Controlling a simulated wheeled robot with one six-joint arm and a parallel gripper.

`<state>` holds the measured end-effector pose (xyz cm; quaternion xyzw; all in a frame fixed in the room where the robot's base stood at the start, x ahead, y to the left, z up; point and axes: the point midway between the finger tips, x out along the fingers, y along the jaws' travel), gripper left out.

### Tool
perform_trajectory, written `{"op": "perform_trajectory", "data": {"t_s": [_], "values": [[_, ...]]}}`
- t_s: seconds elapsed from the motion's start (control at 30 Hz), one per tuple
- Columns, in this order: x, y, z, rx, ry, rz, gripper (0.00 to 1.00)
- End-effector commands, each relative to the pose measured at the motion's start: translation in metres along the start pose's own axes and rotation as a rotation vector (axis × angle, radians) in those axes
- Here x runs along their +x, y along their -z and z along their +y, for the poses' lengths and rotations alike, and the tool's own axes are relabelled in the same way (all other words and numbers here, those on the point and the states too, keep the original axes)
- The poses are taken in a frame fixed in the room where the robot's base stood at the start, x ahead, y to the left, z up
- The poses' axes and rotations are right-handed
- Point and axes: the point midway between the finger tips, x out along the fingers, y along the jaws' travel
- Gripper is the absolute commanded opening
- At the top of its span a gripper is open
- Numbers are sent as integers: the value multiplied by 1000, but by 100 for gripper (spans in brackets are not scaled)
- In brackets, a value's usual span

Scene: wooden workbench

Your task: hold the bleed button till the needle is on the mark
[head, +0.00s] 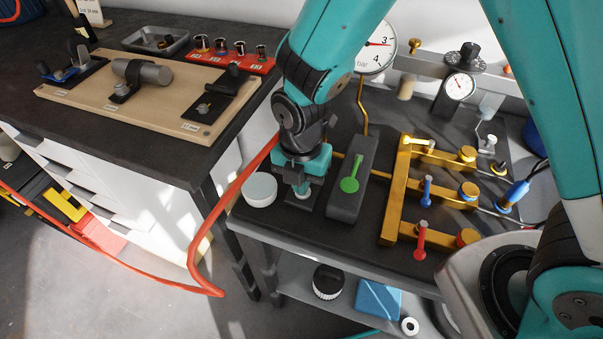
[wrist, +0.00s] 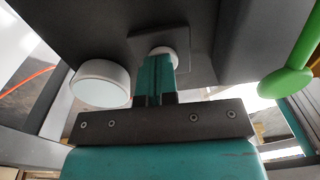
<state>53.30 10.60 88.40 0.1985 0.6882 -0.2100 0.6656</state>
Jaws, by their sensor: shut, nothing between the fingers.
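The bleed button (head: 303,194) is a small pale round knob on a dark square plate. In the wrist view the button (wrist: 162,50) shows just beyond my fingertips. My gripper (head: 300,183) points down over it, its teal fingers (wrist: 159,66) shut together and empty. The tips meet or overlap the button in both views; I cannot tell whether it is pressed in. The white-faced gauge (head: 382,55) stands behind, partly hidden by my arm. Its red needle (head: 378,44) lies nearly level, just below the 3. I cannot make out a target mark.
A white round cap (head: 260,188) sits left of the button. Right of it is a dark block (head: 349,205) with a green lever (head: 350,184). Further right is a brass manifold (head: 389,232) with several levers. A red hose (head: 213,225) hangs at the bench's left edge.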

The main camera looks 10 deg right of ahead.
Motion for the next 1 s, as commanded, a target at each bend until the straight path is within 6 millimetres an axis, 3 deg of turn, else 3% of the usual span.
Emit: {"op": "perform_trajectory", "data": {"t_s": [0.77, 1.0], "values": [[4, 2, -4, -1, 16, 7, 0], [-21, 3, -3, -2, 13, 5, 0]]}}
